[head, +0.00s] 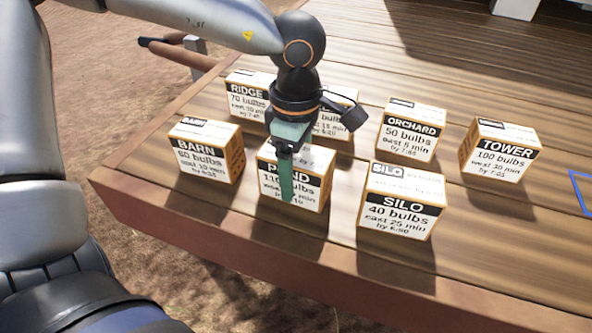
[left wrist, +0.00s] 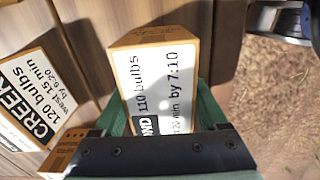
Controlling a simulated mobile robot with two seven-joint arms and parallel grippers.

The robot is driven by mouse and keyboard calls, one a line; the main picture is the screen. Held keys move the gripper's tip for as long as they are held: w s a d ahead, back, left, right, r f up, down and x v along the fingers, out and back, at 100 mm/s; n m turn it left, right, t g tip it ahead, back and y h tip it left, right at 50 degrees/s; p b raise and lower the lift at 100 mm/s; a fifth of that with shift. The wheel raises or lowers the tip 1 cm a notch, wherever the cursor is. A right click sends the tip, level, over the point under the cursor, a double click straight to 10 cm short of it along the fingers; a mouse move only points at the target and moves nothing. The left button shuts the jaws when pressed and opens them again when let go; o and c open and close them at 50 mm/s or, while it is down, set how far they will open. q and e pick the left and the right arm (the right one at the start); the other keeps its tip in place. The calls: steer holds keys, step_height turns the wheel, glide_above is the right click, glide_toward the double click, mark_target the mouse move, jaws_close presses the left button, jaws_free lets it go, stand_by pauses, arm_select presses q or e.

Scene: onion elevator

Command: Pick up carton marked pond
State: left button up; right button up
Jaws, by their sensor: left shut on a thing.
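The carton marked POND (head: 312,187) is a white box with orange edges and a black name band, in the front row on the wooden deck. It appears to rest on the deck. My left gripper (head: 287,188) comes down over it from above, its green finger crossing the label and hiding part of the text. In the left wrist view the POND carton (left wrist: 165,75) sits between the two green fingers of my left gripper (left wrist: 165,105), which is shut on it. My right gripper is not in view.
Similar cartons stand close by: BARN (head: 207,150) to the left, SILO (head: 402,202) to the right, RIDGE (head: 246,96) behind, and CREEK (left wrist: 32,100), largely hidden in the head view. ORCHARD (head: 410,131) and TOWER (head: 500,151) are farther right. The deck's front edge (head: 250,268) is near.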

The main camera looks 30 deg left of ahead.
arm_select(q)
jaws_close()
steer(key=shift+r, duration=0.15)
